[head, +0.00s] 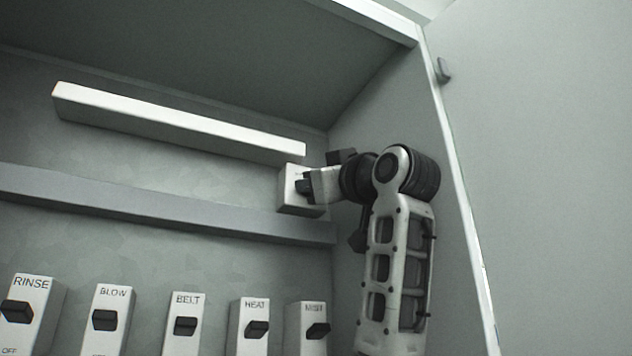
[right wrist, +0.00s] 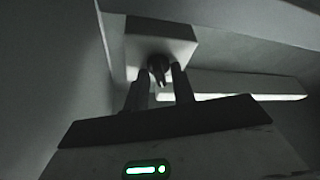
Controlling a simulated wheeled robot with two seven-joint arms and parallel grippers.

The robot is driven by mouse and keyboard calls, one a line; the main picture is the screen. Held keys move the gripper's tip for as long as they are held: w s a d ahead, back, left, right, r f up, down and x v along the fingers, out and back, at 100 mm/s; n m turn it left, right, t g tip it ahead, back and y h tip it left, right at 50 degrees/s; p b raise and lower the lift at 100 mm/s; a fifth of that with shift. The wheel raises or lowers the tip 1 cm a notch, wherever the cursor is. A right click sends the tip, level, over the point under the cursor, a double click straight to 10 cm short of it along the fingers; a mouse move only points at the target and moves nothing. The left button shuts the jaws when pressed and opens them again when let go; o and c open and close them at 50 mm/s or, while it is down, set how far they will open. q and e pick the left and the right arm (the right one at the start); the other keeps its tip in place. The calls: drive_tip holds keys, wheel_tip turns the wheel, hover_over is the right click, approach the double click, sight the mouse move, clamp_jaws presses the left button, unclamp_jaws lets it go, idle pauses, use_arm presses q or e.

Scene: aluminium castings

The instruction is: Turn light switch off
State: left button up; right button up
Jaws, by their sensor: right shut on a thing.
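The light switch (head: 288,193) is a white box on the back wall of the cabinet, at the right end of a long white light bar (head: 180,122). My right gripper (head: 305,187) reaches it from the right and is shut on its dark lever. In the right wrist view the white switch box (right wrist: 148,42) is ahead, and its dark lever (right wrist: 157,68) sits between the two fingers (right wrist: 160,88). The lever's exact position is partly hidden by the fingers. My left gripper is not in view.
A grey rail (head: 150,200) runs below the switch. Below it stand several labelled switches: RINSE (head: 32,300), BLOW (head: 110,310), BELT (head: 184,315), HEAT (head: 250,320) and one with a blurred label (head: 308,320). The cabinet side wall (head: 385,110) is close to my right arm; an open door (head: 540,170) is at right.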

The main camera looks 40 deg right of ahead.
drive_tip(key=shift+n+y, duration=0.4)
drive_tip(key=shift+n, duration=0.4)
drive_tip(key=o, duration=0.7)
drive_tip(key=shift+c, duration=0.2)
drive_tip(key=shift+r, duration=0.1)
